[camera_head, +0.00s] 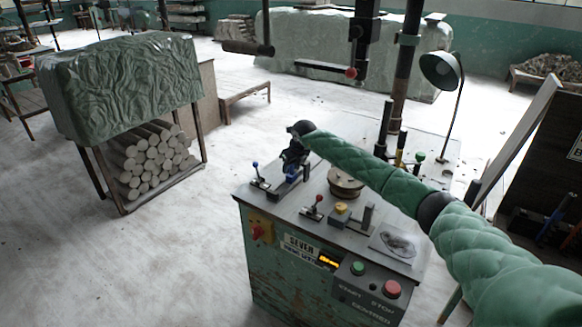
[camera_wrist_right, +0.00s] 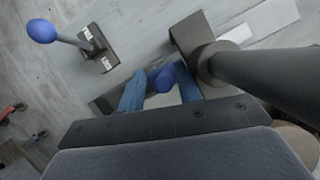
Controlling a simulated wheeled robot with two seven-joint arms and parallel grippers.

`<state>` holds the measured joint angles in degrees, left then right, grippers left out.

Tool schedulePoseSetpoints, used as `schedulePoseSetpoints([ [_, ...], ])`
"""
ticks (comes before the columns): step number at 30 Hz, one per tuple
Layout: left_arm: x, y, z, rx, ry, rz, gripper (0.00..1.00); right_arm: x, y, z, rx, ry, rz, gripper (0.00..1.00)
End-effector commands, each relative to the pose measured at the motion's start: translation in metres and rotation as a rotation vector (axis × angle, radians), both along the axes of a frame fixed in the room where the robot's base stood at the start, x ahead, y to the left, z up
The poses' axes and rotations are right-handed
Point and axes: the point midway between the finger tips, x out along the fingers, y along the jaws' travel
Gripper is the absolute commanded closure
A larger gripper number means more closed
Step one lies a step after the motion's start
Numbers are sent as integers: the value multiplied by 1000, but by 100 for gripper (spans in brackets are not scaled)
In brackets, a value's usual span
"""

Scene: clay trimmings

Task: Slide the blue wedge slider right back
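The blue wedge slider (camera_head: 291,178) is a small blue knob on a dark rail at the left side of the machine top. In the right wrist view its rounded blue part (camera_wrist_right: 162,78) shows between my fingers. My right gripper (camera_head: 292,166) points down over it, and in the wrist view its two blue fingers (camera_wrist_right: 160,88) stand apart, one on each side of the knob. I cannot tell for sure whether either finger touches it. The rail is partly hidden by the gripper. My left gripper is not in view.
A blue-knobbed lever (camera_head: 257,174) stands just left of the slider; its ball (camera_wrist_right: 41,31) shows in the wrist view. A dark upright bracket (camera_wrist_right: 190,35) is close to the right finger. A round turntable (camera_head: 345,183) and a red-knobbed lever (camera_head: 313,209) are to the right.

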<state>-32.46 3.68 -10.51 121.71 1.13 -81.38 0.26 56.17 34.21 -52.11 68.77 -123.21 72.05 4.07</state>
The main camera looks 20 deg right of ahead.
Motion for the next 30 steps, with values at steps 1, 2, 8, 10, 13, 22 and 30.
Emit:
schedulePoseSetpoints([
  [1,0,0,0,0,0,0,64,1,-3,1,-2,-2,-3,61],
  [2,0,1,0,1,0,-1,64,1,-3,1,-2,-2,-4,61],
  [8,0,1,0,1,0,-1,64,1,-4,1,-2,-1,-4,61],
  [10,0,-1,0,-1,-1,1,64,0,-4,1,-3,-1,-5,61],
  [13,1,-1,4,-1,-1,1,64,-1,-2,2,-3,-1,-5,61],
  [22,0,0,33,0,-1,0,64,-20,24,5,-3,1,0,61],
  [30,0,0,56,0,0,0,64,-36,46,4,-1,0,0,61],
])
